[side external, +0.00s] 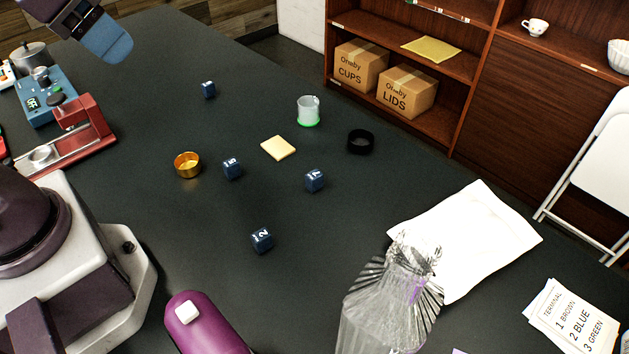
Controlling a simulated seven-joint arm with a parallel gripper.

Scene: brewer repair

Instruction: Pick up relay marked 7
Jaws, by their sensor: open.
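Several small dark blue cubes with white marks, the relays, lie apart on the dark table. The right relay (315,181) bears a mark that may be a 7 or a 2; I cannot tell which. The nearest relay (262,241) seems to read 2. The middle relay (232,169) seems to read 5. The far relay (208,90) has a mark too small to read. A part of my arm hangs at the top left, well away from the nearer relays. My gripper's fingers do not show in this view.
A brass cup (187,165) stands beside the middle relay. A yellow pad (278,148), a clear cup (309,111) and a black ring (361,142) lie behind. A clear bag (392,300) and white cloth (470,236) lie right. Red and blue machines stand left.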

